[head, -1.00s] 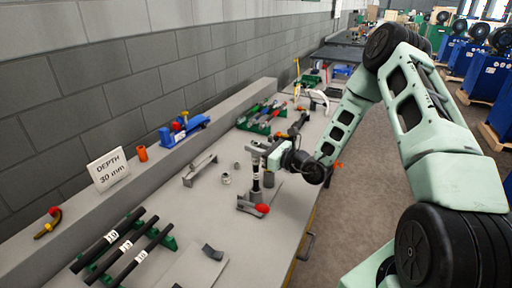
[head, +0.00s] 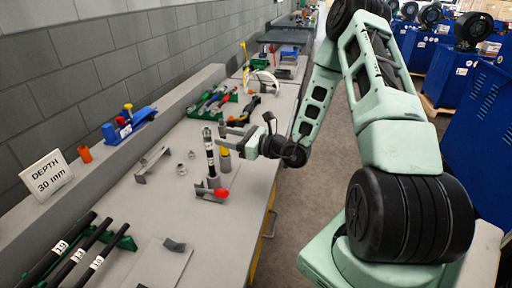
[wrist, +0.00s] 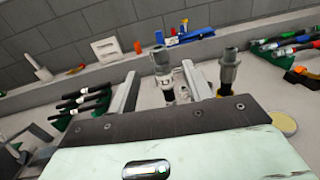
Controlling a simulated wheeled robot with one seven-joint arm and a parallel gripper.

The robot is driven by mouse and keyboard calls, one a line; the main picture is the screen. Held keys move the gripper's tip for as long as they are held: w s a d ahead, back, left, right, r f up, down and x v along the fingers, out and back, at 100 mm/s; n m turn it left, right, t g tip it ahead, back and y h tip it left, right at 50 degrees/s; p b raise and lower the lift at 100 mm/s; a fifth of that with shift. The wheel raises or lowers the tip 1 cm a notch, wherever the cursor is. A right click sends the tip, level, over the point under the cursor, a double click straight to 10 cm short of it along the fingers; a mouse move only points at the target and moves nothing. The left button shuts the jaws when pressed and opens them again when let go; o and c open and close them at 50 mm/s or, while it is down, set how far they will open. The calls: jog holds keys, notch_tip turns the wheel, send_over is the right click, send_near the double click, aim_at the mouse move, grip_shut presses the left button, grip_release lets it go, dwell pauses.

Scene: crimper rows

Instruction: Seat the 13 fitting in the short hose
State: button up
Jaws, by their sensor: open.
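The short hose (head: 210,160) is black with a white label and stands upright in a grey holder with a red knob (head: 221,193). A grey metal fitting (head: 207,133) stands at its top end; I cannot tell how deep it sits. In the wrist view the fitting (wrist: 161,58) and hose (wrist: 168,94) appear between my two fingers, the label print unreadable. My gripper (head: 226,127) is open, beside the fitting at about its height, with a gap to the right. The fingers also show in the wrist view (wrist: 160,76), apart from the fitting.
A grey post with a yellowish part (head: 224,161) stands close right of the hose. Loose grey rings (head: 182,169) and a bracket (head: 152,163) lie left. Labelled black hoses (head: 75,255) lie in a green rack. A "DEPTH 30 mm" sign (head: 47,175) stands on the ledge.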

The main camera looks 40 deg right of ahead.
jog(key=b+v, duration=0.2)
jog(key=v, duration=0.7)
jog(key=shift+s, duration=0.4)
jog(key=shift+d, duration=0.1)
jog(key=s+a+r+n+g+y, duration=0.2)
jog(key=s+a+n+g+y, duration=0.15)
jog(key=a+n+g, duration=0.55)
jog(key=s+a+r+n+g+y, duration=0.25)
jog(key=s+a+n+g, duration=0.2)
jog(key=a, duration=0.85)
jog(key=s+a+n+g+h, duration=0.1)
jog(key=s+a+n+h, duration=0.2)
jog(key=n, duration=0.9)
jog(key=s+a+n+g+h, duration=0.1)
jog(key=s+a+n+h, duration=0.3)
jog(key=s+n+h, duration=0.6)
jog(key=n, duration=0.2)
jog(key=shift+s+a+r+n+h, duration=0.3)
jog(key=shift+s+r+n, duration=0.05)
jog(key=shift+s+r, duration=0.05)
